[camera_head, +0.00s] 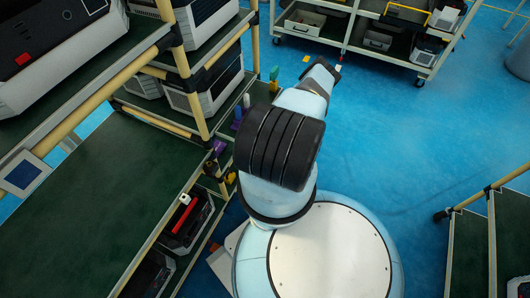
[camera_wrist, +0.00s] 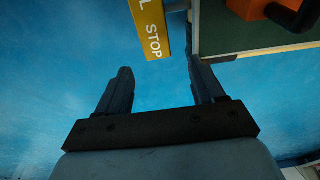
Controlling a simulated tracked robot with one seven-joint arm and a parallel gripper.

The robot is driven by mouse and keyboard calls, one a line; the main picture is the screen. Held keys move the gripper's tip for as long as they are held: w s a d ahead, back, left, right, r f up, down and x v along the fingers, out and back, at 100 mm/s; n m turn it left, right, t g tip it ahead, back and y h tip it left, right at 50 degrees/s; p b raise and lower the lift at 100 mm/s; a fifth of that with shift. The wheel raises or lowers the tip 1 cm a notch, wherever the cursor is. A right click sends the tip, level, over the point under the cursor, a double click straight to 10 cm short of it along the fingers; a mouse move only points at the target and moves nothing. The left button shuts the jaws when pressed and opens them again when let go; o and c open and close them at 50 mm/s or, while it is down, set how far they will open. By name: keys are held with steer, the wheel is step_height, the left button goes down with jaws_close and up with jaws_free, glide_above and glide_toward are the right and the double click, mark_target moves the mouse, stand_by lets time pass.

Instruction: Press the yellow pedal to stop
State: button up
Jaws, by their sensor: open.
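A yellow plate with the white word STOP (camera_wrist: 151,28) shows at the top of the wrist view; its upper end is cut off by the picture edge. My gripper (camera_wrist: 158,72) is open and empty, with its fingers apart. The plate appears just beyond the fingertips, between their lines; I see no clear contact, and the distance is hard to judge. In the head view my arm reaches away over the blue floor, and the fingers are mostly hidden by it. A small yellow-orange patch (camera_head: 306,58) shows near the arm's end; I cannot tell whether it is the same plate.
A green shelf edge (camera_wrist: 260,45) with an orange object (camera_wrist: 262,8) lies right of the fingers. A rack (camera_head: 110,160) with equipment boxes stands close on the left. A cart (camera_head: 385,45) stands at the back. Blue floor (camera_head: 390,140) is open to the right.

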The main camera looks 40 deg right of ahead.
steer(key=shift+a+r, duration=0.1)
steer(key=shift+r, duration=0.4)
